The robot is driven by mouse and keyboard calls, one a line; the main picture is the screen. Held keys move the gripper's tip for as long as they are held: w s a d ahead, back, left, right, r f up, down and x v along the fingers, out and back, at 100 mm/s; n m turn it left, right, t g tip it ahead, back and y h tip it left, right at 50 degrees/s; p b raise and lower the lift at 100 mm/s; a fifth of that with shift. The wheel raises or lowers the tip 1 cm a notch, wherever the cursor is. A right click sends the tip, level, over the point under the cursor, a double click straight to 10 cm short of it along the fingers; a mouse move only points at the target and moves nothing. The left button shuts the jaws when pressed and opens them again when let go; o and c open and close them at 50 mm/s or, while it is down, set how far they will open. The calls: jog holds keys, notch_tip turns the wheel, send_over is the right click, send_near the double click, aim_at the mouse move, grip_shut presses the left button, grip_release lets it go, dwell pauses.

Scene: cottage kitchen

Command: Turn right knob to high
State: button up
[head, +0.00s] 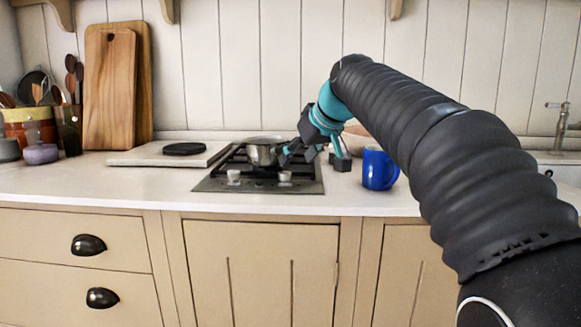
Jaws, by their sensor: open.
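The stove (258,186) is a dark cooktop set in the white counter, with black grates and two silver knobs along its front edge. The right knob (285,176) is at the front right, and the left knob (233,177) is to its left. The knob markings are too small to read, so its setting cannot be told. My gripper (313,159) is teal and dark grey, open, and hangs above the right side of the stove. In this view it is up and to the right of the right knob, apart from it. Nothing shows between its fingers.
A silver pot (264,152) sits on the stove, close to the left of my gripper. A blue mug (379,168) stands on the counter to the right. A white board (170,154) with a black disc (184,149) lies left. The counter's front left is clear.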

jog(key=v, duration=0.5)
jog(key=shift+s+d+r, duration=0.1)
jog(key=shift+s+r, duration=0.1)
jog(key=shift+r, duration=0.05)
jog(key=s+d+f+m+h, duration=0.1)
jog(key=s+d+f, duration=0.3)
jog(key=s+f, duration=0.6)
jog(key=s+d+f+m+g+h, duration=0.1)
jog(key=s+d+f, duration=0.4)
jog(key=s+f, duration=0.5)
jog(key=s+d+f+m+h, duration=0.3)
jog(key=s+d+f+m, duration=0.1)
jog(key=s+f, duration=0.6)
notch_tip(320, 180, down, 2)
jog(key=shift+s+d+f+m+g, duration=0.1)
jog(key=shift+s+d+m+g, duration=0.2)
jog(key=shift+m+g, duration=0.1)
